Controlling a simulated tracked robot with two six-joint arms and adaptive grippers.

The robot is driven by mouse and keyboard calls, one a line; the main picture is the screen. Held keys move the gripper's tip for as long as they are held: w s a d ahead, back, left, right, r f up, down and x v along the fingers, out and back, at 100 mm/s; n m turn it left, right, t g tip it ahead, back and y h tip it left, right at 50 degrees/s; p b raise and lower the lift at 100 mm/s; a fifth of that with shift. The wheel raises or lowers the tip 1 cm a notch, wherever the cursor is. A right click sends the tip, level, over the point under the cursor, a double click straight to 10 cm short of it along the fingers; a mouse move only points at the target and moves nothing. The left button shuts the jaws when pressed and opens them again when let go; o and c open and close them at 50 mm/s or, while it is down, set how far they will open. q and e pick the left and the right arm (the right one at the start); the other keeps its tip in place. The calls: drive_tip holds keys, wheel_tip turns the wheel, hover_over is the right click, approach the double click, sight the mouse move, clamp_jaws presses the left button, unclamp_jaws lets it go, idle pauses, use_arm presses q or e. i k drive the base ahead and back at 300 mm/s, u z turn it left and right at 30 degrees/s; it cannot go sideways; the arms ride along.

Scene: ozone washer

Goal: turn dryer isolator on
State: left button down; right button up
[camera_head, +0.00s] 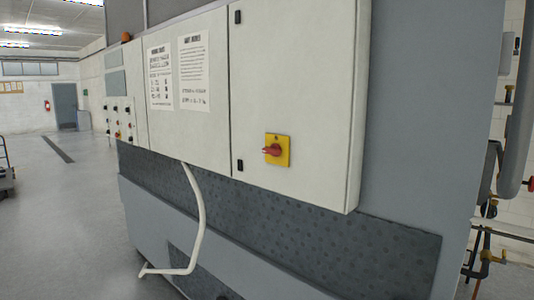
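A red rotary isolator switch (272,150) sits on a yellow square plate (284,160) on the front of a pale cabinet door (300,80). Its handle looks to lie roughly level, pointing left. I cannot read any label that says it is the dryer's. Neither of my grippers shows in the head view.
Left of the door are notice sheets (194,73) and a panel of small knobs and buttons (119,118). A white pipe (199,215) runs down from the cabinet to the floor. Pipes and valves (487,255) stand at the right. Open floor (60,215) lies left.

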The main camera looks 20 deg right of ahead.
sight(275, 149)
drive_tip(key=z, duration=0.05)
drive_tip(key=i, duration=0.9)
drive_tip(key=u, duration=0.1)
